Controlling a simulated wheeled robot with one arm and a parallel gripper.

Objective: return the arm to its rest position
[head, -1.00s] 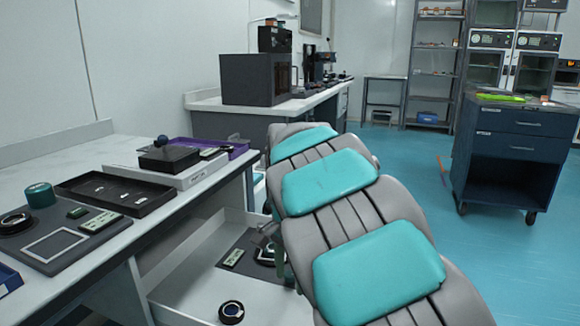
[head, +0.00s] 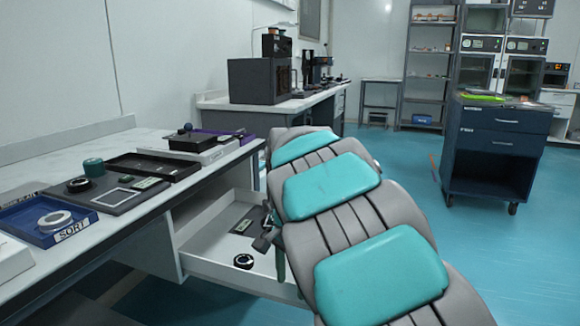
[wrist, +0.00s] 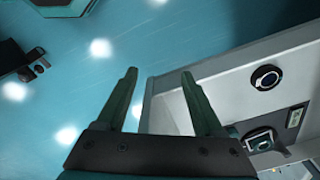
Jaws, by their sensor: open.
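My arm, with grey links and teal pads, stretches from the bottom right to the upper middle of the head view and hides part of the bench and drawer. My gripper (wrist: 159,74) shows in the wrist view with its two green fingers apart and nothing between them. In the head view the gripper is mostly hidden behind the arm; a green part shows beside the open drawer (head: 205,255). In the wrist view the fingers point over the blue floor and the drawer's edge (wrist: 147,110).
The white bench (head: 60,160) carries a blue tray (head: 15,217), a dark tray (head: 150,163) and a teal roll (head: 93,167). A dark wheeled cabinet (head: 497,150) stands right; blue floor between is clear.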

